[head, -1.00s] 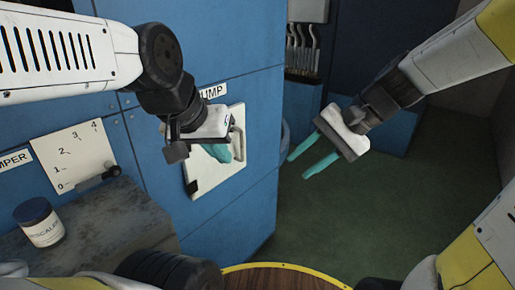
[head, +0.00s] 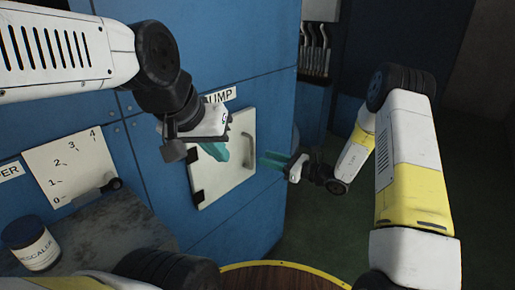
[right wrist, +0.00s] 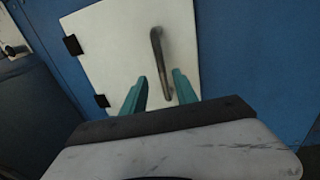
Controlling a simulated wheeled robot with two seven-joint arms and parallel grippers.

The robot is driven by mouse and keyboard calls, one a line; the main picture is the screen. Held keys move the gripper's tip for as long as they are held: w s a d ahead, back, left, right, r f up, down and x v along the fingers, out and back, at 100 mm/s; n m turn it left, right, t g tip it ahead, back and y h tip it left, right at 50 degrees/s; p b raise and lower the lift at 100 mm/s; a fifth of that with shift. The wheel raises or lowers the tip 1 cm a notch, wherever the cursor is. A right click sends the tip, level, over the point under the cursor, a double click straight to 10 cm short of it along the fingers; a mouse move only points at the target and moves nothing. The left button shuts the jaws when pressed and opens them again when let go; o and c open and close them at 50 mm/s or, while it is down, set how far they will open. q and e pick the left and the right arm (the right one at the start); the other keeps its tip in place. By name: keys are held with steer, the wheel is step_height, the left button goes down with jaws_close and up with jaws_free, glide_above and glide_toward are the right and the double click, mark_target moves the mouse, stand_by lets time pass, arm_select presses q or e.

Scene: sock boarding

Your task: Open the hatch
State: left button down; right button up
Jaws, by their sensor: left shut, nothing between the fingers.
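The hatch (head: 205,188) is a white square door on the blue wall, under a sign ending in "UMP". It looks closed. Dark hinges are on its left edge, and a curved metal handle (head: 247,150) is near its right edge. In the right wrist view the hatch (right wrist: 118,50) and its handle (right wrist: 161,62) lie ahead of the fingers. My left gripper (head: 218,151) is shut and empty in front of the hatch, hiding part of it. My right gripper (head: 272,160) is open and empty, right of the handle and apart from it; in the right wrist view its fingertips (right wrist: 158,84) point toward the handle.
A grey ledge (head: 105,228) with a descaler jar (head: 31,243) stands at the lower left. A numbered scale plate (head: 70,165) with a dark lever is on the wall above it. Grey pipes (head: 314,50) are at the back. A round wooden top (head: 280,278) is at the bottom.

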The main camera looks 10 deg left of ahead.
mark_target(251, 165)
steer(key=x, duration=0.7)
steer(key=shift+w+a+f, duration=0.2)
steer(key=shift+w+a, duration=0.05)
steer(key=shift+a, duration=0.05)
jaws_close()
stand_by(1.2)
